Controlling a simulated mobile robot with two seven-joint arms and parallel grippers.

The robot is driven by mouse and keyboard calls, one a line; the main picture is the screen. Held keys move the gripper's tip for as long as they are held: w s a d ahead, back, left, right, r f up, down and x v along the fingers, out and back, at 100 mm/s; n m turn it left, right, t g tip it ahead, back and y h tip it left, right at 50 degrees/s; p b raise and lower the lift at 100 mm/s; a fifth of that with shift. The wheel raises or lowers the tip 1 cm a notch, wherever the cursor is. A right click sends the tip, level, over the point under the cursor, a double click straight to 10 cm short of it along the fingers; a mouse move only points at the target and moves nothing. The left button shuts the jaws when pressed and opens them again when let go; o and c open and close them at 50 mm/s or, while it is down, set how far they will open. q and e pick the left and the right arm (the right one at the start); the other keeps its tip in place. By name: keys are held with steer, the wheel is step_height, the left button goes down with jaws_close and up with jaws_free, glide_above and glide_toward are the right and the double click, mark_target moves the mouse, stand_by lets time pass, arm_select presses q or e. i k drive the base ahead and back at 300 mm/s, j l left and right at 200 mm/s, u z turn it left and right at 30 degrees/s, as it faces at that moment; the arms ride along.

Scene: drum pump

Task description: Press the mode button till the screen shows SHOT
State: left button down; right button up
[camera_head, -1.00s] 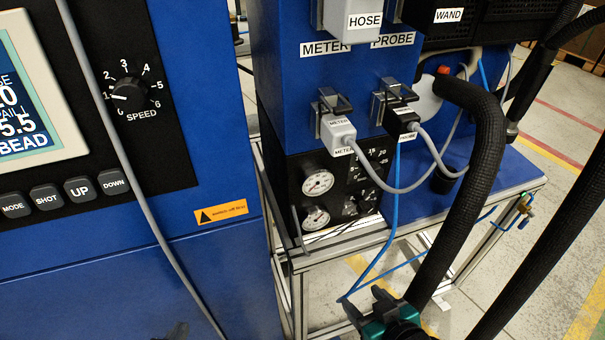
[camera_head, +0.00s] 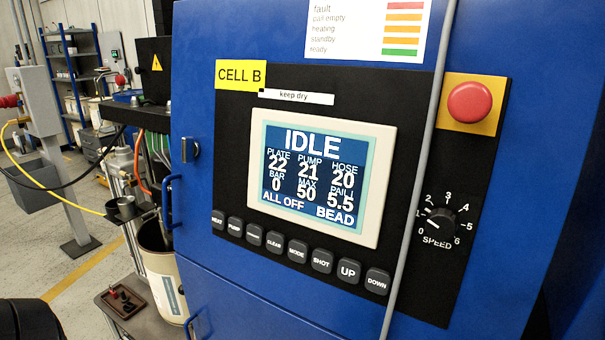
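The screen (camera_head: 318,180) on the blue cabinet's black panel reads IDLE at the top, with ALL OFF and BEAD along the bottom. The mode button (camera_head: 297,251) is a dark grey key labelled MODE in the slanting row under the screen. The CLEAR key (camera_head: 274,242) is to its left and the SHOT key (camera_head: 321,260) to its right. Nothing covers the mode button. Neither of my grippers shows in this view.
A red mushroom button (camera_head: 470,102) on a yellow plate and a speed knob (camera_head: 440,220) are right of the screen. A grey cable (camera_head: 418,170) hangs down the panel beside the screen. A drum (camera_head: 165,285) stands left of the cabinet.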

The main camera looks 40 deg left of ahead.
mark_target(299, 251)
steer(key=k+j+u, duration=0.15)
steer(key=u, duration=0.25)
steer(key=j+u, duration=0.35)
steer(key=k, duration=0.05)
